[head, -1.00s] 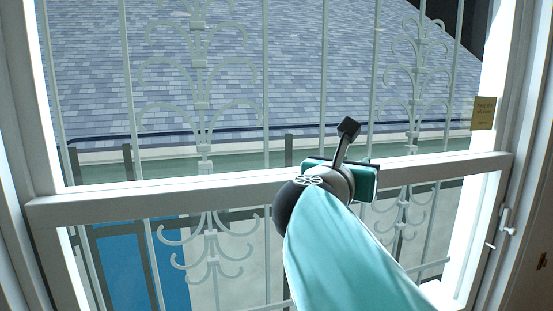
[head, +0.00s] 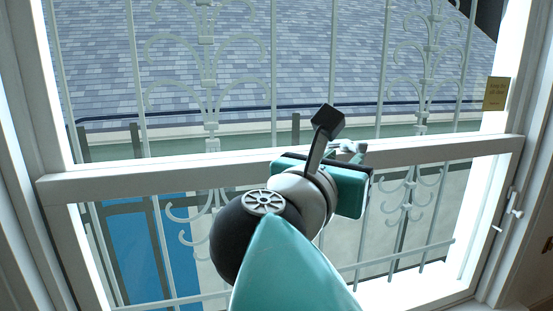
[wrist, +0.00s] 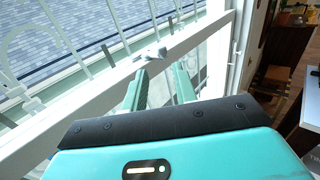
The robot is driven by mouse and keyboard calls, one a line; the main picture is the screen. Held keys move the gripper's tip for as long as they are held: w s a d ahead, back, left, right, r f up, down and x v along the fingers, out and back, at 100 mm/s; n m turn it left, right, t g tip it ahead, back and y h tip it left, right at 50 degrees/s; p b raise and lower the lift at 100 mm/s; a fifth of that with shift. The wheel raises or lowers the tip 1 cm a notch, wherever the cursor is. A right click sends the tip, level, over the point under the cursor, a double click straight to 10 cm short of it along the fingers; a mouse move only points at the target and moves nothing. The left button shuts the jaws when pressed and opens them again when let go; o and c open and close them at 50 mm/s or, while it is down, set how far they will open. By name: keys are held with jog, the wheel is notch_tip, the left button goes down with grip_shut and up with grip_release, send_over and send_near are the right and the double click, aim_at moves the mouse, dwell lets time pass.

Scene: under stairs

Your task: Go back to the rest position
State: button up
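My gripper (head: 348,190) is in front of the window in the head view, just below the middle rail. Its teal body and dark edge show, but its fingers are mostly hidden there. In the wrist view, the two green fingers of my gripper (wrist: 162,80) stand apart with nothing seen between them. They point toward the window rail. My arm reaches up from the bottom of the head view.
The white window rail (head: 110,185) crosses ahead, with a small pale piece (wrist: 150,56) on it that I cannot identify. Metal grillwork (head: 208,75) stands beyond. A yellow note (head: 496,93) is on the right frame. A dark wooden cabinet (wrist: 287,45) stands at right in the wrist view.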

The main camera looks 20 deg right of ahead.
jog(key=w+a+n+t+y, duration=0.6)
jog(key=n+t+y, duration=0.1)
jog(key=n, duration=1)
jog(key=a+f+n+g+y, duration=0.2)
jog(key=a+f+n+y, duration=0.4)
jog(key=n, duration=0.6)
jog(key=s+d+f+n+g, duration=0.2)
jog(key=s+f+n+g, duration=0.3)
jog(key=f+n, duration=0.3)
jog(key=s+d+f+n+g, duration=0.2)
jog(key=s+f+n+g, duration=0.4)
jog(key=f, duration=1)
jog(key=n, duration=0.2)
jog(key=shift+d+n+y, duration=0.3)
jog(key=shift+d+n, duration=0.1)
jog(key=shift+o, duration=0.4)
